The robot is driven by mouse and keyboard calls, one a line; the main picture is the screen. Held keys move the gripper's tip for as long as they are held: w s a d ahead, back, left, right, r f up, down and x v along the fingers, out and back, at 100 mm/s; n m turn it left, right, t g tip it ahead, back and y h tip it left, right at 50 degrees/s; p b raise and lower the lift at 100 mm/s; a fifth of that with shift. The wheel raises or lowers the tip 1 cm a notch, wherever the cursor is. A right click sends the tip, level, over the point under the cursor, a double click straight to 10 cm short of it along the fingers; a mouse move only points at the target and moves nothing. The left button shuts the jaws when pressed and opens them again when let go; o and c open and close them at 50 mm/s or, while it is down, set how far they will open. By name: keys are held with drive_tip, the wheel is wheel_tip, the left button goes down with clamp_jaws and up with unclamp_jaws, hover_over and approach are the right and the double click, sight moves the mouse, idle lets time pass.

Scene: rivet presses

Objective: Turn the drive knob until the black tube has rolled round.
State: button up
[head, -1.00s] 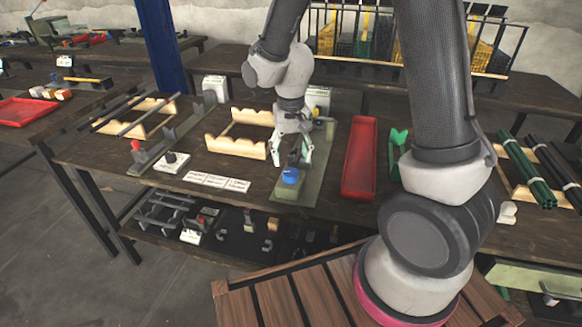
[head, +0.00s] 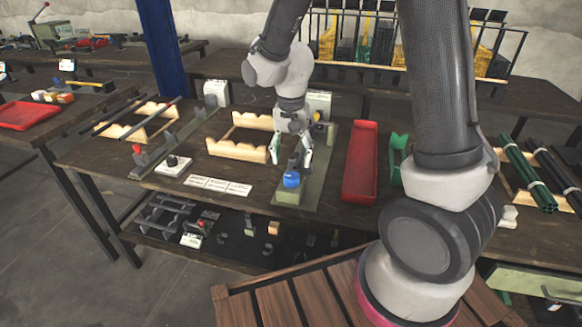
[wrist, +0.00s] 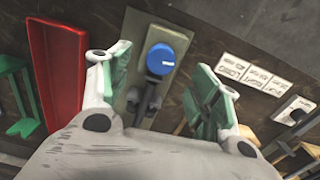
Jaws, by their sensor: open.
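A round blue knob (head: 291,179) sits at the near end of a grey-green base plate (head: 318,180) on the bench. My gripper (head: 291,160) is open above the plate, pointing down. In the wrist view the blue knob (wrist: 161,60) shows between the two spread, green-padded fingers, with clear space on both sides. A dark part (wrist: 148,98) runs from the knob along the plate. Dark tubes (head: 150,118) lie on a wooden rack at the left, and a black bundle (head: 555,168) lies at the far right. I cannot tell which one is the black tube.
A red tray (head: 360,165) and a green holder (head: 398,155) stand right of the plate. Left are white label cards (head: 218,185), a white box with a black knob (head: 173,164) and an empty wooden cradle (head: 235,150). A shelf with parts lies below.

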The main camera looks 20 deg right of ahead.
sight(291, 177)
drive_tip(key=shift+w+f+m, duration=0.1)
drive_tip(key=shift+w+m, duration=0.05)
drive_tip(key=shift+m, duration=0.35)
drive_tip(key=shift+f, duration=0.3)
wheel_tip(291, 177, down, 7)
drive_tip(key=shift+a, duration=0.1)
drive_tip(key=c, duration=1)
